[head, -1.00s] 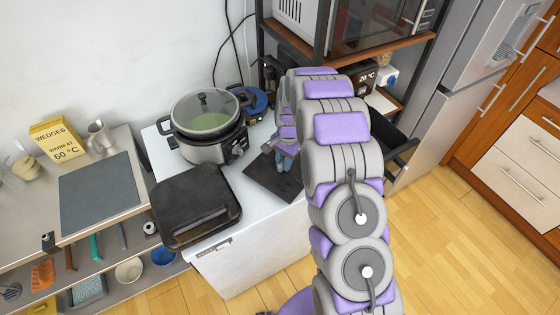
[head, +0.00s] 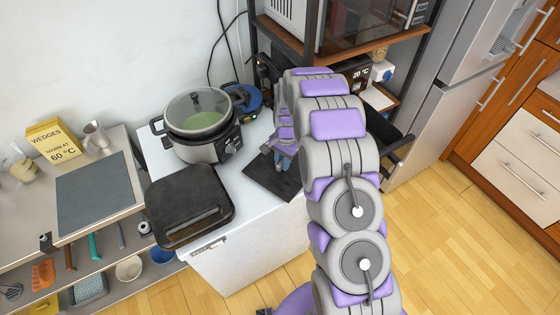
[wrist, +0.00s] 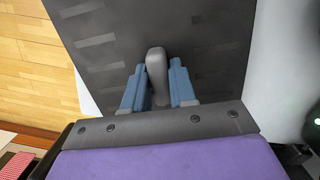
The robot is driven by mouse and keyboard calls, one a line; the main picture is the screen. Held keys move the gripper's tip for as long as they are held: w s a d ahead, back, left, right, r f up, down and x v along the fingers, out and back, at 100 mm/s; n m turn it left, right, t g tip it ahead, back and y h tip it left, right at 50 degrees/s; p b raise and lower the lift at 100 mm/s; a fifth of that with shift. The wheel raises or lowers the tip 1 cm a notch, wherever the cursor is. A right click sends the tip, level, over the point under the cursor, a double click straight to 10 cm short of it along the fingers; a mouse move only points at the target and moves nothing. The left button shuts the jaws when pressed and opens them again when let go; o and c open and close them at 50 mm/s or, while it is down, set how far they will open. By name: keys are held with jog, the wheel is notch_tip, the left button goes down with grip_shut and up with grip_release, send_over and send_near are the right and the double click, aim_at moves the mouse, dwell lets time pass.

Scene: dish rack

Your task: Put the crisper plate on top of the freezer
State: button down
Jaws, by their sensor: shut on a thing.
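The crisper plate (head: 262,183) is a dark, flat, square sheet at the right front part of the white freezer (head: 258,245) top. In the wrist view the plate (wrist: 212,45) fills the middle, with a grey upright handle (wrist: 156,65). My gripper (head: 283,160) is above the plate, its blue fingers closed on both sides of the handle. White surface shows right of the plate in the wrist view, and floor shows to the left. I cannot tell whether the plate rests on the freezer top or hovers just above it.
A slow cooker (head: 203,122) with a glass lid stands at the back left of the freezer top. A black grill (head: 190,205) sits at the front left. A dark shelf rack (head: 345,48) rises behind. A metal counter (head: 52,222) adjoins on the left.

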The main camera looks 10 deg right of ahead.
jog(key=c, duration=1.3)
grip_release()
jog(key=shift+a, duration=0.2)
jog(key=shift+c, duration=0.2)
jog(key=o, duration=0.5)
jog(key=shift+a, duration=0.8)
jog(key=shift+d, duration=0.8)
jog(key=shift+c, duration=0.9)
jog(key=shift+a, duration=0.2)
jog(key=shift+c, duration=0.8)
jog(key=shift+a, duration=0.45)
jog(key=shift+c, duration=0.3)
jog(key=shift+d+r, duration=0.2)
jog(key=shift+d, duration=0.15)
jog(key=shift+d+r+p, duration=0.15)
jog(key=shift+r+p, duration=0.15)
jog(key=shift+r, duration=0.05)
jog(key=shift+w+r, duration=0.1)
jog(key=shift+a+r, duration=0.25)
jog(key=shift+r, duration=0.15)
jog(key=shift+d+r+p, duration=0.25)
jog(key=shift+r+p, duration=0.15)
jog(key=shift+r, duration=0.25)
notch_tip(320, 180, up, 11)
jog(key=w+p, duration=0.1)
jog(key=p, duration=0.2)
jog(key=shift+d+p, duration=0.35)
jog(key=shift+d, duration=0.1)
